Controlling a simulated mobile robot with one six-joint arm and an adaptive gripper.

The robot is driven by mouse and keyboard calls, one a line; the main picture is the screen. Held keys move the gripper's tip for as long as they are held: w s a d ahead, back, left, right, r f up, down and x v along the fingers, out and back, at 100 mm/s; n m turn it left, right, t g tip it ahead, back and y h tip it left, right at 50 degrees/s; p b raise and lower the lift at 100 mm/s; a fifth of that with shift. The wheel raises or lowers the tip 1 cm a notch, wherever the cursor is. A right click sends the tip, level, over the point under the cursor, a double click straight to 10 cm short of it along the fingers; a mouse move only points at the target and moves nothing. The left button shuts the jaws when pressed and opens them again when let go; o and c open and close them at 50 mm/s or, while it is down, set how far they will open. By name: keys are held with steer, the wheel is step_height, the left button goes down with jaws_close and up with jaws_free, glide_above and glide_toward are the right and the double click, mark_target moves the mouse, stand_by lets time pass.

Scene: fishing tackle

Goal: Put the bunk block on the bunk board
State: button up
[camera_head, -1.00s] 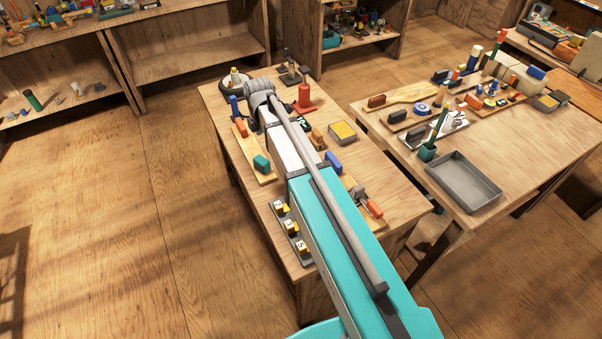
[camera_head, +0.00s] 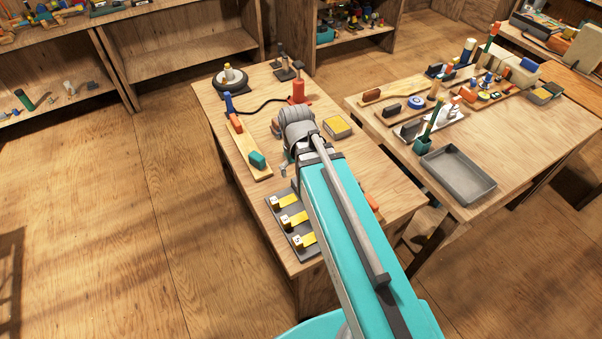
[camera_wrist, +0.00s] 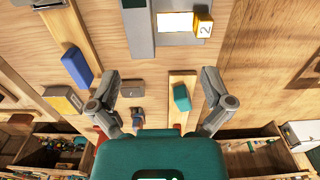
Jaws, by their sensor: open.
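My gripper (camera_wrist: 161,76) is open and empty above the left table, its fingers spread wide. In the head view it is mostly hidden under my wrist. A light wooden board, seemingly the bunk board (camera_head: 246,145), lies along the table's left side. It carries a teal block (camera_head: 257,160) near its front and an orange block (camera_head: 237,123) farther back. In the wrist view the teal block (camera_wrist: 181,97) shows between the fingers, nearer the right one. A blue block (camera_wrist: 76,67) lies at the end of another wooden strip (camera_wrist: 69,32), left of the fingers. I cannot tell which block is the bunk block.
A grey rack (camera_head: 293,234) with numbered blocks and yellow pieces stands at the table's front left. A yellow-topped box (camera_head: 338,127), a red bottle-like object (camera_head: 298,92) and a wheel (camera_head: 230,80) stand farther back. The right table holds a grey tray (camera_head: 458,174) and clutter.

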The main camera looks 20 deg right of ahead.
steer(key=shift+s+d+m, duration=0.2)
steer(key=shift+s+m, duration=0.35)
steer(key=shift+m, duration=0.1)
steer(key=shift+s+d+m, duration=0.15)
steer(key=shift+s+m, duration=0.4)
steer(key=shift+m, duration=0.1)
stand_by(2.4)
